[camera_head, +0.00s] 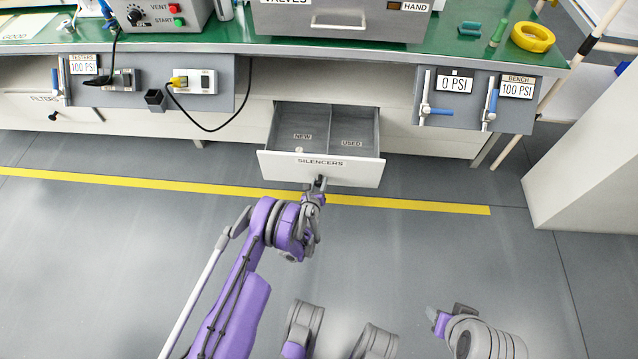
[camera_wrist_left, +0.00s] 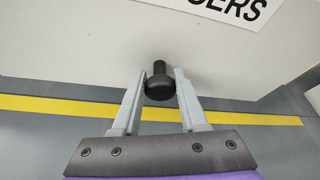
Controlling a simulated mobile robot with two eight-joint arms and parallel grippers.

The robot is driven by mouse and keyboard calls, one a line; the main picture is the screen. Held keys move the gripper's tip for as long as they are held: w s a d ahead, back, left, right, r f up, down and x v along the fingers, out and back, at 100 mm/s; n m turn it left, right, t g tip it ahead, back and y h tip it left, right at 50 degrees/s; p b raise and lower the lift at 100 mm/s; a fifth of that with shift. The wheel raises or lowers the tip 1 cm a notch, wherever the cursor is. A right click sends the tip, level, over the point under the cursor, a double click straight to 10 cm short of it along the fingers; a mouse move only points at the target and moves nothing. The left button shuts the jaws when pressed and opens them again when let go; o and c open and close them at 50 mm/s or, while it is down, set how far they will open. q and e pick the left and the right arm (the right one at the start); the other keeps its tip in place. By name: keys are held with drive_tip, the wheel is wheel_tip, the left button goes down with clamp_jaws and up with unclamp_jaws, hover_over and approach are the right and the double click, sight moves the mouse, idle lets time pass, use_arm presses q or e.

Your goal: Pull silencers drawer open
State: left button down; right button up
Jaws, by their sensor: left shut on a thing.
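The silencers drawer (camera_head: 318,168) is a white-fronted drawer under the green bench, and it stands open. Its grey inside has two compartments, marked NEW and USED. A small pale item lies in the NEW side; the USED side looks empty. My left gripper (camera_head: 318,184) is at the middle of the drawer front, under the SILENCERS label. In the left wrist view, its two grey fingers stand either side of the black drawer knob (camera_wrist_left: 160,90), shut on it.
The green bench (camera_head: 225,42) runs above, with a grey valves box (camera_head: 340,18) and yellow tape (camera_head: 533,37) on it. Blue-handled valves (camera_head: 490,105) hang at its right front. A white cabinet (camera_head: 585,165) stands at right. The floor before the drawer is clear apart from my arms.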

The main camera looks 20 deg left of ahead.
idle(0.3)
use_arm(q)
drive_tip(key=shift+c, duration=2.2)
unclamp_jaws()
drive_tip(key=shift+s, duration=0.1)
use_arm(e)
drive_tip(key=shift+s, duration=0.1)
